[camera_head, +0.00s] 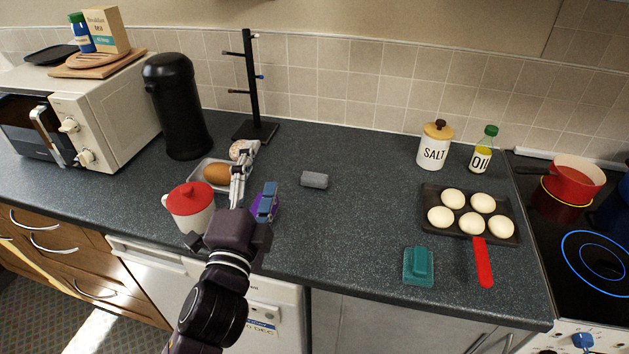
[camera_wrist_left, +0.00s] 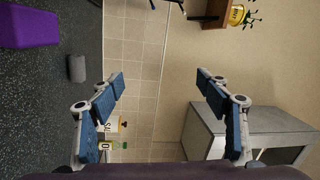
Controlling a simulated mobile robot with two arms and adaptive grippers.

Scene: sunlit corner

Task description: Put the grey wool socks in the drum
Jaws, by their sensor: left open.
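A small grey rolled bundle (camera_head: 314,179), which looks like the grey wool socks, lies on the dark worktop in the middle of the head view. It also shows at the left of the left wrist view (camera_wrist_left: 77,68). My left gripper (camera_head: 255,182) is open and empty, above the worktop to the left of the bundle and apart from it. Its spread blue-padded fingers show in the left wrist view (camera_wrist_left: 167,108). A white appliance (camera_head: 285,300) sits under the worktop, partly hidden by my arm; no drum opening shows. My right gripper is not in view.
A purple block (camera_wrist_left: 28,25) lies close to my left gripper. A red-lidded pot (camera_head: 190,207) and a food tray (camera_head: 200,172) stand left. A pan of pale rounds (camera_head: 470,232), a teal item (camera_head: 418,266) and a salt jar (camera_head: 434,147) stand right. Worktop around the bundle is clear.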

